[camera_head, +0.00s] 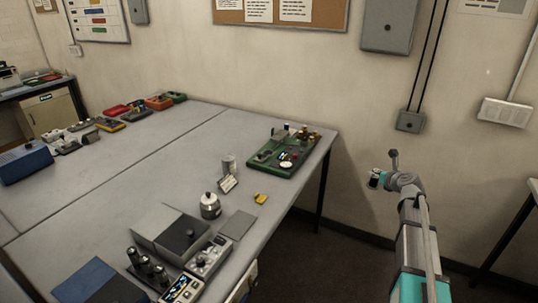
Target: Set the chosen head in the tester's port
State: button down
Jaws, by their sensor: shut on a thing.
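My gripper (376,179) is at the end of my raised arm, in the air to the right of the table's right edge, in front of the wall. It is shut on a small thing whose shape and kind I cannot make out. A small grey device with knobs (208,258), possibly the tester, stands at the table's front right. I cannot make out its port. Several dark upright cylinders (148,267) stand to its left, and I cannot tell if they are heads. A green tray (262,165) with several small parts lies at the table's far right corner.
A grey open box (155,222), a metal pot (210,205), a can (229,162), a small card (228,183) and a yellow piece (261,198) are on the table (190,140). The middle is clear.

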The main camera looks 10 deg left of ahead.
aim_at(268, 152)
jog(key=u, duration=0.55)
jog(key=i, duration=1)
